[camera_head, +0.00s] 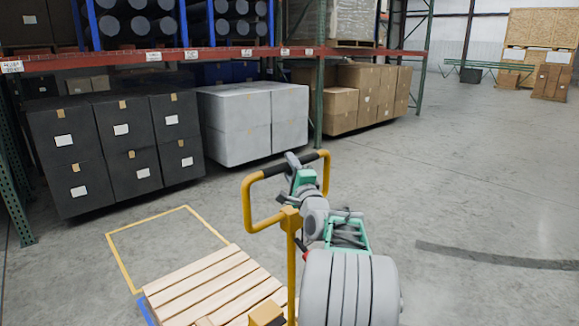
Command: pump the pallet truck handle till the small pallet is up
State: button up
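The pallet truck handle (247,205) is a yellow loop with a black grip along its top bar, on a yellow shaft in the lower middle of the head view. My gripper (291,160) is at the black top bar and appears to touch it. Its fingers are small and partly hidden, so I cannot tell whether they are closed around the bar. The small pallet (205,288) of pale wooden slats lies left of the shaft, cut off by the lower edge. A blue strip (147,311) shows at its left edge. Its height off the floor cannot be judged.
A yellow floor outline (147,220) lies just beyond the pallet. The concrete floor on the right is clear, with a dark strip (490,257).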

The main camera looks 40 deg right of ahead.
grip_shut()
dwell(1.1)
